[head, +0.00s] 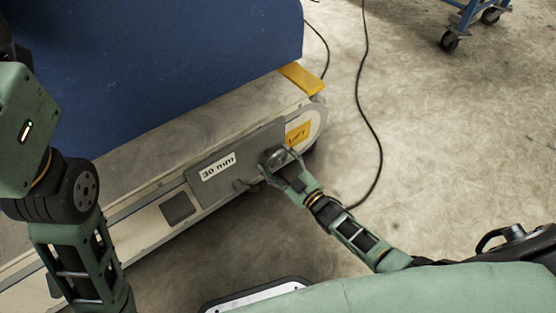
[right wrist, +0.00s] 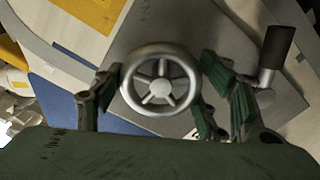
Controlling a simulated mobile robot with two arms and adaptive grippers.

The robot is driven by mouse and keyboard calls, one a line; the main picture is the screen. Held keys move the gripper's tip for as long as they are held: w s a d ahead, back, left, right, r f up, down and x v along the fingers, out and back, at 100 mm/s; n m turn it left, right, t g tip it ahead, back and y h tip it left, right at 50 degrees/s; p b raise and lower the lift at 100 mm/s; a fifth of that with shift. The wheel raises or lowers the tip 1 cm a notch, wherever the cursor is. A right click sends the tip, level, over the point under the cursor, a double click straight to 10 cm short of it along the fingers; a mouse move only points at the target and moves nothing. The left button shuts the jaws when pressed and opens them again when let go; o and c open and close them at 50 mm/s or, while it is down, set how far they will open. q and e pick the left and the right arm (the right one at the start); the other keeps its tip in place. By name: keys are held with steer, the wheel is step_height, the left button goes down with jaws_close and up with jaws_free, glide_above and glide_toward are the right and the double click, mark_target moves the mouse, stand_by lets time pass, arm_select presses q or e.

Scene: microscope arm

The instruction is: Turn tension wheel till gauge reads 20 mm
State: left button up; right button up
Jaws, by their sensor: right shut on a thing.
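The tension wheel (right wrist: 160,80) is a silver spoked handwheel on the grey side panel of a long bench-like machine. It also shows at the panel's right end in the head view (head: 272,156), partly covered by my gripper. My right gripper (right wrist: 161,82) is shut on the wheel, with green-padded fingers on either side of its rim. The gauge (head: 217,167) is a white label on the panel, left of the wheel, and appears to read 30 mm. In the head view my left arm hangs at the left; its gripper is out of the picture.
A crank with a black grip (right wrist: 277,46) sticks out of the panel beside the wheel. A yellow LIFT label (head: 298,133) is at the machine's rounded end. A black cable (head: 375,130) crosses the open floor at right.

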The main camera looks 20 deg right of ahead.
steer(key=shift+w+d+m, duration=0.1)
steer(key=shift+d+m, duration=0.05)
steer(key=shift+m, duration=0.35)
steer(key=o, duration=1.1)
steer(key=shift+o, duration=0.2)
steer(key=v, duration=1.2)
